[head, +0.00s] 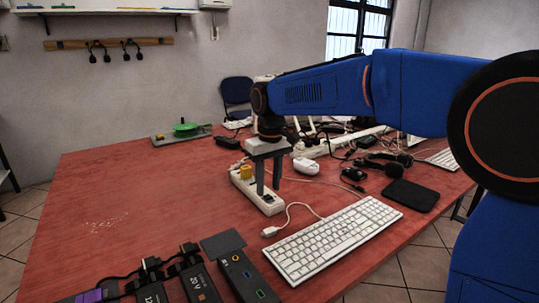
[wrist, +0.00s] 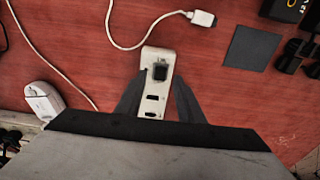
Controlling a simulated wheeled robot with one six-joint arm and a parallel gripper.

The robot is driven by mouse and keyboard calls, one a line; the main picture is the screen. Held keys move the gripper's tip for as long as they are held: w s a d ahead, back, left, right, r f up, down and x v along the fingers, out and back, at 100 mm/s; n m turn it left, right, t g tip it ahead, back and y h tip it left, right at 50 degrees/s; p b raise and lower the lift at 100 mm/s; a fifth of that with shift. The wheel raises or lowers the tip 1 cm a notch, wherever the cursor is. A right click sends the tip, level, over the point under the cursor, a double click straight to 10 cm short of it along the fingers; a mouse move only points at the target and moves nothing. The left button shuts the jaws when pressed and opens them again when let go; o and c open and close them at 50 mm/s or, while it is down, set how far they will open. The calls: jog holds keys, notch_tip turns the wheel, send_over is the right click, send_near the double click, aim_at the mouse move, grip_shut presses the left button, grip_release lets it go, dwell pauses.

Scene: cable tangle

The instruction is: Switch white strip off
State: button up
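The white strip (head: 265,204) lies on the red table, below my gripper. In the wrist view the strip (wrist: 147,60) runs up between the fingers, and a small dark block, switch or plug, (wrist: 160,71) sits near its end. Two dark socket openings show below that block. A yellow plug (head: 246,172) sits on the strip in the head view. My gripper (head: 268,187) points down with its fingers apart, one on each side of the strip in the wrist view (wrist: 160,82). Nothing is held. Whether the fingertips touch the strip is unclear. The strip's far part is hidden by the gripper.
A white keyboard (head: 333,236), a loose white cable connector (head: 270,231) and a dark flat pad (head: 222,244) lie nearer me. A white adapter (head: 305,166) and a headset (head: 388,160) lie right of the strip. The table's left side is mostly clear.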

aim_at(270, 199)
notch_tip(270, 199, up, 16)
jog(key=shift+s+d, duration=0.3)
jog(key=shift+s, duration=0.15)
jog(key=shift+f, duration=0.1)
jog(key=s+d+f+m+t, duration=0.15)
jog(key=s+d+f, duration=0.25)
jog(key=s+d, duration=0.45)
jog(key=s+d+f+m+t, duration=0.1)
jog(key=s+d+f+m, duration=0.3)
jog(key=d, duration=0.7)
jog(key=s+d+f+t, duration=0.1)
jog(key=s+d+f, duration=0.4)
jog(key=s+f, duration=0.3)
jog(key=s+d+f+m, duration=0.1)
jog(key=s+d+f, duration=0.4)
jog(key=s+f, duration=0.3)
jog(key=shift+s+t, duration=0.35)
jog(key=shift+s, duration=0.35)
